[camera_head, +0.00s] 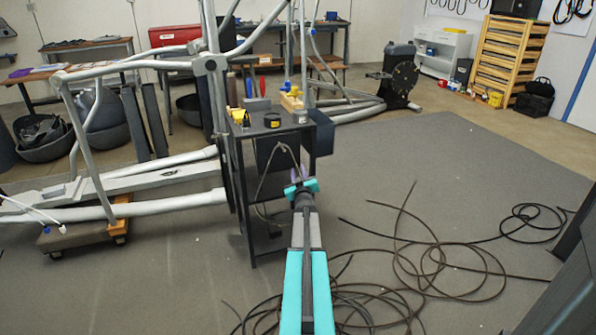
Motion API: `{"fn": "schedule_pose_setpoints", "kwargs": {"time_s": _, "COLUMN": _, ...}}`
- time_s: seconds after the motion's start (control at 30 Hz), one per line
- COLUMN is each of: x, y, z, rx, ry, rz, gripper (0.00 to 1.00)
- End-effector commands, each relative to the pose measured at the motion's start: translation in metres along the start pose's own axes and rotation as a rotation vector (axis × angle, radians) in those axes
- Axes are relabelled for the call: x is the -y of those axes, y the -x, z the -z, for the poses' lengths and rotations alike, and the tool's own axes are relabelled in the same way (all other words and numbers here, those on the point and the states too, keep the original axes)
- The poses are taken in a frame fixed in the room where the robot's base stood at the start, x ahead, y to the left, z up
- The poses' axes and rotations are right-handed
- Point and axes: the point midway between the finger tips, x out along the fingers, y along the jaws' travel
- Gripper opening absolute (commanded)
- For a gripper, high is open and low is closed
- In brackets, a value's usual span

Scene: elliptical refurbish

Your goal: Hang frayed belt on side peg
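My gripper (300,184) is at the end of my turquoise arm, in front of a black stand (262,131). Its fingers are small and partly hidden by my wrist, so I cannot tell if they are open or shut. A thin dark loop (264,179), perhaps the frayed belt, hangs in an angular shape just left of and behind my gripper, against the stand's open side. I cannot tell whether it touches my fingers or a peg. No side peg can be made out clearly.
Dark cables or belts (425,262) lie coiled on the grey mat right of my arm. A grey elliptical machine frame (140,180) fills the left. A wooden dolly (85,237) sits under it. A wooden crate stack (507,60) stands back right.

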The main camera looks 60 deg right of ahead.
Motion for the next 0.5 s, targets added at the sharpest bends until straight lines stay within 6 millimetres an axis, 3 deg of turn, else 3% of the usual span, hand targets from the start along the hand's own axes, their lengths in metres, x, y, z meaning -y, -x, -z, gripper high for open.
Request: {"fn": "schedule_pose_setpoints", "kwargs": {"time_s": 0.5, "x": 0.0, "y": 0.052, "z": 0.001, "rx": 0.0, "ry": 0.0, "rz": -0.001, "gripper": 0.25}}
